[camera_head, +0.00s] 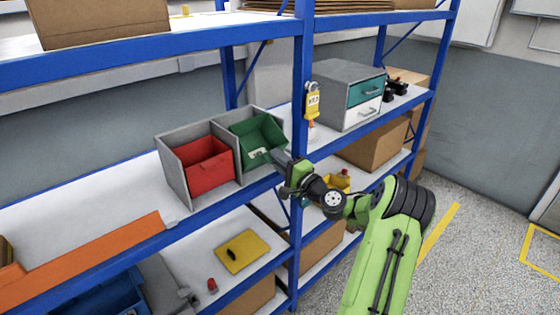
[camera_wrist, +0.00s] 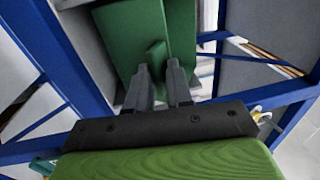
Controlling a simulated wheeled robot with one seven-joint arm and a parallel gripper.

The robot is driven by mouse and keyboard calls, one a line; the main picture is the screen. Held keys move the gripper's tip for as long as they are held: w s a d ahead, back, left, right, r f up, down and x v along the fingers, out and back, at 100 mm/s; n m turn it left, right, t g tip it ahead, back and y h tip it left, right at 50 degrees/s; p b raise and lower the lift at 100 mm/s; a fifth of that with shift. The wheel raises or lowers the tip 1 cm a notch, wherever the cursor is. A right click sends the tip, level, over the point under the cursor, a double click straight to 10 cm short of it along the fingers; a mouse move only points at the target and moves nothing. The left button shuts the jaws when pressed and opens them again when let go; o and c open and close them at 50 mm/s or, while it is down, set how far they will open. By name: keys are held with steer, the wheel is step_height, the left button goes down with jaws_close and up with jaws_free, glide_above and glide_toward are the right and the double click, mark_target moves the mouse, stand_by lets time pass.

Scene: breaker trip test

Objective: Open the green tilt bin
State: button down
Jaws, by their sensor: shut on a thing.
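The green tilt bin (camera_head: 262,133) sits in the right bay of a grey two-bay holder on the middle shelf. It leans forward, and its dark green inside shows from above, with a pale item in it. In the wrist view, its green front (camera_wrist: 120,30) fills the top middle, with a small green tab (camera_wrist: 153,57) sticking out. My gripper (camera_head: 281,161) is at the bin's lower right front. In the wrist view, my gripper's fingers (camera_wrist: 160,78) are shut on the tab. The tab's far end is hidden between the fingers.
A red bin (camera_head: 205,165) sits in the left bay. A grey drawer unit (camera_head: 345,92) is farther right. The shelf left of the holder is mostly clear.

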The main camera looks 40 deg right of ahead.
steer(key=c, duration=1.3)
jaws_free()
steer(key=shift+w+a+f, duration=0.1)
steer(key=shift+f, duration=0.5)
steer(key=shift+o, duration=0.5)
steer(key=shift+w, duration=0.2)
steer(key=shift+s, duration=0.15)
steer(key=s+f+b, duration=0.1)
steer(key=s+b, duration=0.1)
steer(key=s, duration=1.3)
steer(key=shift+s+d+f, duration=0.2)
steer(key=shift+s+d, duration=0.05)
steer(key=shift+d, duration=0.05)
